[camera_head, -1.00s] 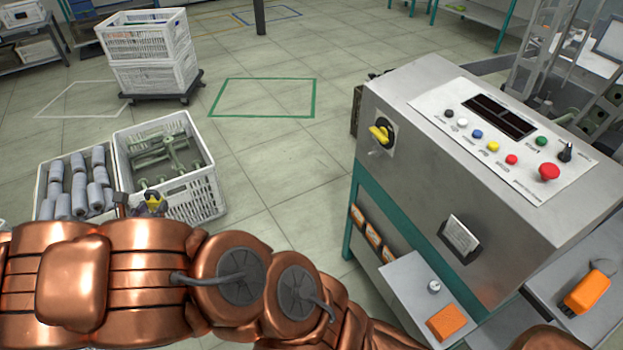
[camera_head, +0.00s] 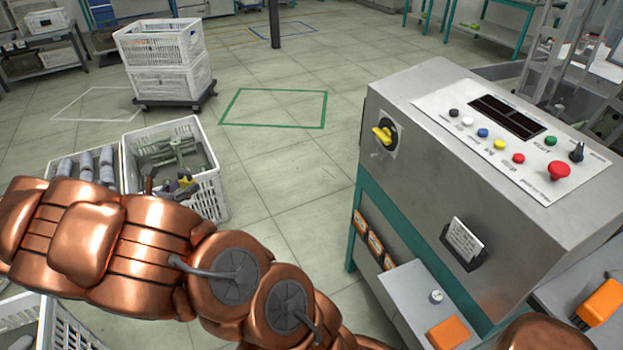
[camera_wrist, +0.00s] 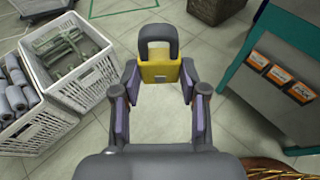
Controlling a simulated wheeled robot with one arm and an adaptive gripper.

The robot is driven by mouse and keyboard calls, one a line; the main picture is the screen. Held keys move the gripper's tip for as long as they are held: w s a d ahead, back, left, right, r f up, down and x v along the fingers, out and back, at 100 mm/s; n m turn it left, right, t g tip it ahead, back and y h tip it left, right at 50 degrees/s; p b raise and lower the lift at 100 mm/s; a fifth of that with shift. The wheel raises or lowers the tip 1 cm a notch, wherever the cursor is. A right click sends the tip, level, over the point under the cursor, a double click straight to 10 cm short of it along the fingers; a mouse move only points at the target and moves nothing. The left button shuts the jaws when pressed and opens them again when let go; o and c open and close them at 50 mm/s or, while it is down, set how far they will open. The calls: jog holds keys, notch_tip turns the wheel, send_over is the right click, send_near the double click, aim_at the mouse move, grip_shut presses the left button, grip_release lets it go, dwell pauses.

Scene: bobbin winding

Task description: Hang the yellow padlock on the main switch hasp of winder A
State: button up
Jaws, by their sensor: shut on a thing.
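My gripper (camera_wrist: 159,90) is shut on the yellow padlock (camera_wrist: 160,70) in the wrist view. The padlock's dark shackle points away from the gripper, above its yellow body. In the head view the padlock (camera_head: 186,182) is a small yellow spot beyond my copper arm, in front of a crate, and my gripper is mostly hidden there. The yellow main switch handle (camera_head: 383,134) sits on a dark and pale plate on the left side of the grey winder cabinet (camera_head: 420,150). The hasp is too small to make out. The padlock is apart from the switch, well to its left.
White crates with bobbins (camera_wrist: 20,125) and green metal parts (camera_wrist: 75,60) stand on the floor at left. Stacked white crates (camera_head: 165,75) stand behind. A grey shelf with an orange object (camera_head: 448,333) juts from the cabinet. The floor between crates and cabinet is clear.

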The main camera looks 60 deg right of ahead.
jog(key=s+d+f+m+g+b, duration=0.1)
jog(key=s+d+g+b, duration=0.1)
jog(key=d, duration=0.3)
jog(key=s+d+f+m+g+b, duration=0.1)
jog(key=s+d+m, duration=0.15)
jog(key=d, duration=0.25)
jog(key=m+g+y+b, duration=0.2)
jog(key=m+g+b, duration=0.5)
jog(key=g+b, duration=0.25)
send_near(378, 155)
jog(key=shift+t, duration=0.25)
jog(key=f, duration=0.1)
jog(key=a+f, duration=0.1)
jog(key=f, duration=0.1)
jog(key=w+f, duration=0.1)
jog(key=f, duration=0.1)
jog(key=shift+a+f, duration=0.15)
jog(key=shift+f, duration=0.05)
jog(key=s+d+p, duration=0.2)
jog(key=s+d, duration=0.2)
jog(key=d, duration=0.2)
jog(key=shift+s+d, duration=0.25)
jog(key=shift+d, duration=0.1)
dwell(0.6)
jog(key=shift+f, duration=0.55)
dwell(0.6)
jog(key=o, duration=1.4)
jog(key=shift+c, duration=0.2)
jog(key=shift+r, duration=0.1)
